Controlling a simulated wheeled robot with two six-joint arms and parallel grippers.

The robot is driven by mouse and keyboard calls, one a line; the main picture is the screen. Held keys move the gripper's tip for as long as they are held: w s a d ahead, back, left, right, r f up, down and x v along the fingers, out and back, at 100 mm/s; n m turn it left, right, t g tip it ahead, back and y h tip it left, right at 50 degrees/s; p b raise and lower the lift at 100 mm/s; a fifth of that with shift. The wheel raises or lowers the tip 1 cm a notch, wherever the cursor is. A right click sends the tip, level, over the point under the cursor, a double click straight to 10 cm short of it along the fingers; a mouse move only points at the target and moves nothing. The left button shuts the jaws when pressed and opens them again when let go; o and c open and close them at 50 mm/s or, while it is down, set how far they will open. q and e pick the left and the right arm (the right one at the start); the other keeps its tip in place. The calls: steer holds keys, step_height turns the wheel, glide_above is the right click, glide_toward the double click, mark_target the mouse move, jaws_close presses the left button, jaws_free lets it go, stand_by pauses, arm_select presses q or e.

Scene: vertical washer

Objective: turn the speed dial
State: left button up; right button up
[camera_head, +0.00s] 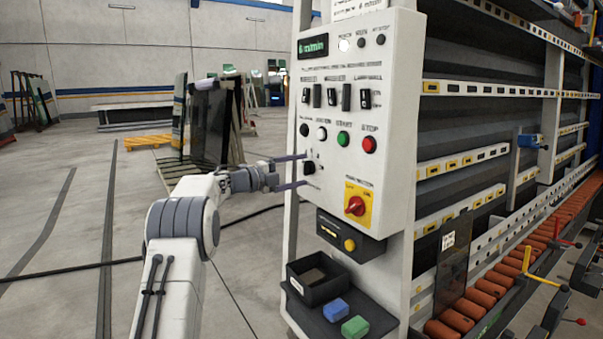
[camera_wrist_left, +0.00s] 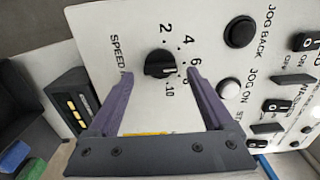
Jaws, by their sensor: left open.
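The speed dial (camera_wrist_left: 157,62) is a small black knob on the white control panel, beside the label SPEED and a ring of numbers from 2 to 10. In the head view the dial (camera_head: 309,168) sits low on the left side of the panel. My left gripper (camera_head: 305,170) reaches it from the left, with one finger above and one below. In the left wrist view the open purple-grey fingers (camera_wrist_left: 160,74) stand on either side of the dial, with a gap to it on both sides. I cannot tell the exact number its mark points at. My right gripper is not in view.
The panel (camera_head: 395,60) also carries a green button (camera_head: 343,139), a red stop button (camera_head: 369,145), black switches and a red rotary switch (camera_head: 355,206). Below are a black bin (camera_head: 318,278) and blue and green blocks (camera_head: 336,310). Rollers line the right. The floor at left is open.

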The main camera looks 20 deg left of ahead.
arm_select(q)
steer(key=b+v, duration=0.1)
steer(key=v, duration=0.8)
steer(key=shift+s+a, duration=0.1)
